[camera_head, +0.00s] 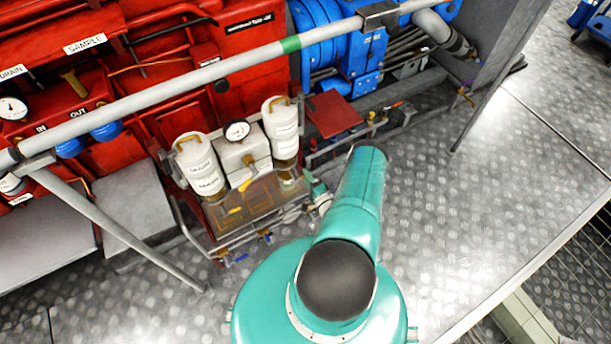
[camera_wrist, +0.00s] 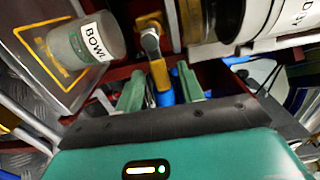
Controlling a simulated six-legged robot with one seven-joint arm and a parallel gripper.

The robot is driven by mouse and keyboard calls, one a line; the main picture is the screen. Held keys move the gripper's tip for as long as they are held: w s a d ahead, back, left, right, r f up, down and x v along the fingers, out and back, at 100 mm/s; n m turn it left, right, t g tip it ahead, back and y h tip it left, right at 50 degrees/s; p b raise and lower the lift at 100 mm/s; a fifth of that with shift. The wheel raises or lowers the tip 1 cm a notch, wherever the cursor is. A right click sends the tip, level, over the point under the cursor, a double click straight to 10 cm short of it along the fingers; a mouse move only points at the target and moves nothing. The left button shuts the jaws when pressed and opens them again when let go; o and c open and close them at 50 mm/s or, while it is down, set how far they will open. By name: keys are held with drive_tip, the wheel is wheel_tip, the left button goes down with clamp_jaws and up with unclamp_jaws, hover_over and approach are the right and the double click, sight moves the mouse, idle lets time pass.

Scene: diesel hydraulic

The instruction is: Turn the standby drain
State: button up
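In the wrist view, my gripper (camera_wrist: 160,84) has its two green fingers spread, one on each side of a small lever with a yellow stem and blue end (camera_wrist: 163,92). Gaps show beside the lever; I cannot tell whether either finger touches it. The lever hangs below a brass-yellow valve fitting (camera_wrist: 150,28). No label reading standby drain is legible. In the head view, my gripper (camera_head: 318,190) is low, beside the right one of two white filter canisters (camera_head: 281,125); my teal arm hides part of the area.
A cup labelled BOWL (camera_wrist: 95,40) is left of the fitting in the wrist view. In the head view, the left canister (camera_head: 200,165), a gauge (camera_head: 237,131) and a grey rail (camera_head: 200,78) are close by. Open metal floor (camera_head: 480,200) lies to the right.

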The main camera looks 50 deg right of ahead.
drive_tip(key=v, duration=1.2)
drive_tip(key=shift+s, duration=0.2)
